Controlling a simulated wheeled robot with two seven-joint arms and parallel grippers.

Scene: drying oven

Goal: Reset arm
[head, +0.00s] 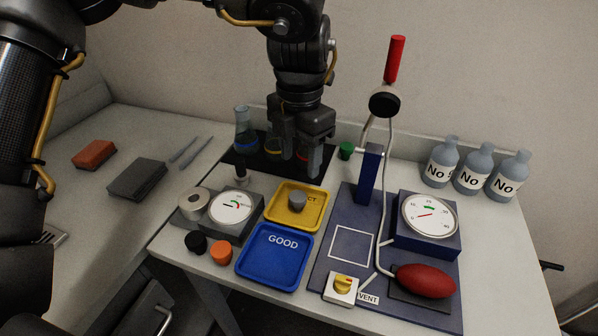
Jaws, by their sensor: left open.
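My left gripper (300,160) hangs down over the back middle of the table, above the dark mat (246,164) with the flasks. Its fingers are apart and I see nothing held between them. They hide part of the mat and of the flasks there. My left arm comes in from the left edge and passes over the top. A yellow tray (282,224) with a small grey weight-like piece (297,201) is in front of the gripper. A blue tray marked GOOD (272,268) lies nearer. My right gripper is not in view.
A blue stand with a dial (430,216), red bulb (426,281) and tall red-tipped lever (394,60) is at right. Several labelled bottles (472,170) stand behind it. A grey gauge (233,206) is left of the trays.

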